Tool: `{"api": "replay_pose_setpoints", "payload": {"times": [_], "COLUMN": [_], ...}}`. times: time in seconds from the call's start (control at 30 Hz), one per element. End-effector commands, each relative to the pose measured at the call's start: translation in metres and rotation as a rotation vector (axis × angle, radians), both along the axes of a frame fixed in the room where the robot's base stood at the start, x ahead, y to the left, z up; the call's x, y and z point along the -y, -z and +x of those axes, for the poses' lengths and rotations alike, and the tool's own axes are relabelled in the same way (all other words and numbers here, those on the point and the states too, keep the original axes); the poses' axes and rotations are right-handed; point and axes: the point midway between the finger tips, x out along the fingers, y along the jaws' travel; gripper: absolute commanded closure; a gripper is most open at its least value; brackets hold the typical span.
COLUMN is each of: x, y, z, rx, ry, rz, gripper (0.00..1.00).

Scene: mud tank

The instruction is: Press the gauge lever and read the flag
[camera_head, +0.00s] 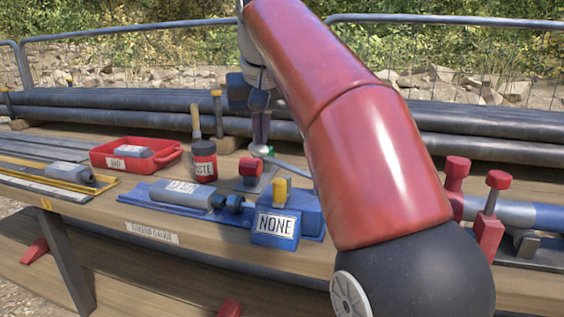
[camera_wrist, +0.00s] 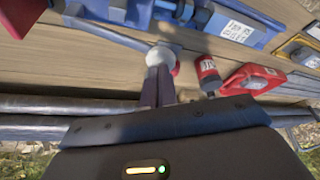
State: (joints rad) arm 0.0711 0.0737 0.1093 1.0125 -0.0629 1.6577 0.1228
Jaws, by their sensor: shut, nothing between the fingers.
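The blue gauge (camera_head: 150,196) sits on the wooden bench and carries a grey labelled cylinder (camera_head: 182,193). Its blue box (camera_head: 276,239) has a white plate reading "NONE" and a yellow piece (camera_head: 280,190) on top. A grey lever rod (camera_head: 291,168) runs back from behind the box; it also shows in the wrist view (camera_wrist: 110,34), ending in a pale round knob (camera_wrist: 161,55). My gripper (camera_head: 260,149) is shut and empty, pointing down at the lever's knob end. In the wrist view its fingertips (camera_wrist: 160,70) are right at the knob; I cannot tell whether they touch.
A red jar (camera_head: 204,163) with a brush and a red tray (camera_head: 105,158) holding a grey cylinder stand left of my gripper. A red-topped fitting (camera_head: 251,167) stands near the fingers. Dark pipes (camera_head: 120,110) lie behind the bench. My arm covers the right middle.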

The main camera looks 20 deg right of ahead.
Motion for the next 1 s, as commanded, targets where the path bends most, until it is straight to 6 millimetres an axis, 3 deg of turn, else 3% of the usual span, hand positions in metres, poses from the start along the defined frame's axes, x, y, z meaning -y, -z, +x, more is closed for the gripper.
{"api": "replay_pose_setpoints", "payload": {"times": [0.8, 1.0], "x": [0.0, 0.001], "y": [0.036, 0.035], "z": [0.0, 0.0], "rx": [-0.003, -0.006], "ry": [0.001, 0.002], "rz": [0.0, -0.001], "gripper": [1.0, 1.0]}}
